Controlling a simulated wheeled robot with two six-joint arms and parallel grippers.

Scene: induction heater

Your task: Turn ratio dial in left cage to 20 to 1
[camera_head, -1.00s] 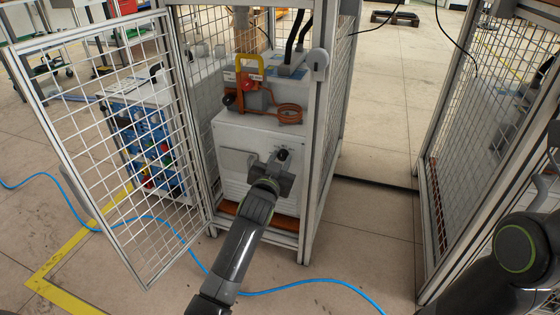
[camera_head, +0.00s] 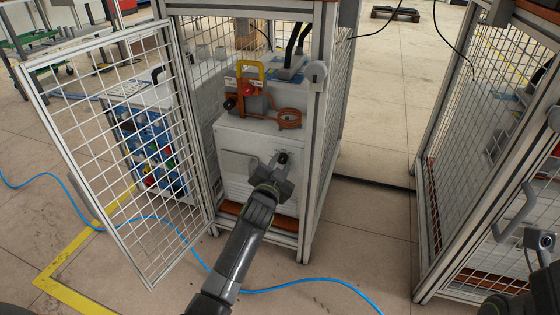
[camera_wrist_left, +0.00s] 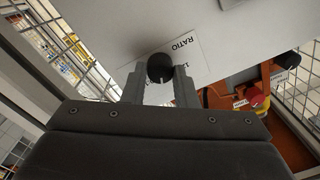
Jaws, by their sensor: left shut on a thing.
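The ratio dial (camera_wrist_left: 161,68) is a round black knob on the white front of the cabinet (camera_head: 238,142) in the left cage. In the left wrist view a white label (camera_wrist_left: 186,50) beside it reads RATIO; its scale numbers are mostly hidden by the dial and a finger. My left gripper (camera_head: 281,166) is at the cabinet front, shut on the dial, with one finger on each side of it. In the head view the dial (camera_head: 283,157) shows as a small dark spot at the fingertips. Part of my right gripper (camera_head: 541,241) shows at the right edge; its fingers are not clear.
The left cage's mesh door (camera_head: 118,160) stands open to the left. An orange and yellow device with a red button (camera_head: 249,90) and orange coiled cable (camera_head: 289,118) sits on the cabinet. A blue hose (camera_head: 330,281) lies on the floor. Another mesh cage (camera_head: 480,150) stands at the right.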

